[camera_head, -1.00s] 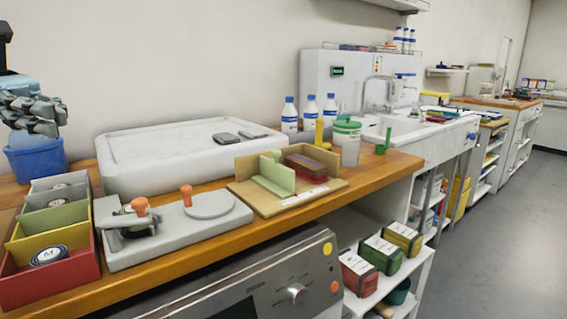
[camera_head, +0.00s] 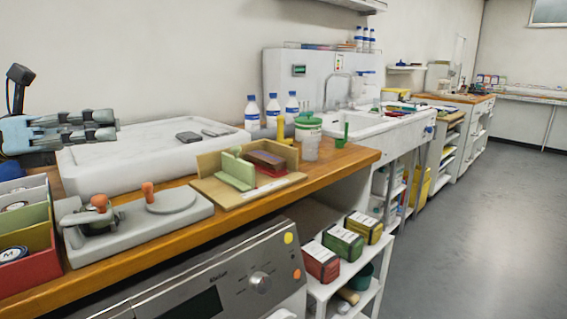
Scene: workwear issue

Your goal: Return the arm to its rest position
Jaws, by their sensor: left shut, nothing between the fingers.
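My left gripper (camera_head: 112,126) comes in from the left edge of the head view. A black and blue part of my left arm shows at the far left. My right gripper is not in view.
The wooden counter (camera_head: 150,250) holds a divided box (camera_head: 35,270), a grey press with orange knobs (camera_head: 135,228) and a wooden holder (camera_head: 215,190). White bottles (camera_head: 252,113) stand behind, before the sink (camera_head: 360,125). Grey floor (camera_head: 470,230) is clear at right.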

